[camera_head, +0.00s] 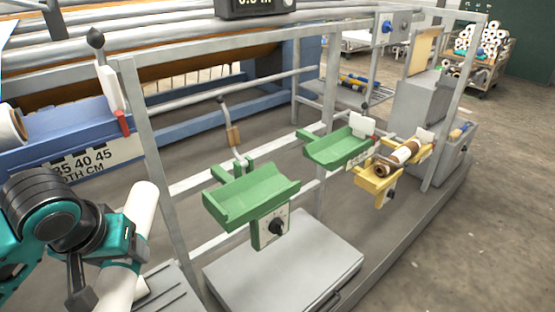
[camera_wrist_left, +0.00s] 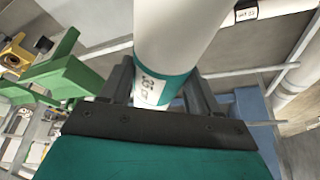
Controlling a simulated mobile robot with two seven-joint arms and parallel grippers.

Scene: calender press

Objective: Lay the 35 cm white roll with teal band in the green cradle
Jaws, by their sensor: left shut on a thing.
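My left gripper (camera_head: 128,250) is at the lower left in the head view, shut around the middle of a white roll (camera_head: 142,205). The roll is tilted, one end up and the other below the gripper. In the left wrist view the jaws (camera_wrist_left: 160,90) close on the roll's teal band (camera_wrist_left: 176,88), which carries a small printed label. A green cradle (camera_head: 250,198) stands empty to the right of the roll, apart from it. A second green cradle (camera_head: 340,149) behind it is empty too. A green cradle (camera_wrist_left: 62,72) shows at the left wrist view's left. My right gripper is out of view.
A grey frame post (camera_head: 163,190) stands between my left gripper and the near green cradle. A grey box (camera_head: 285,272) lies below that cradle. Open floor (camera_head: 455,240) is at the right.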

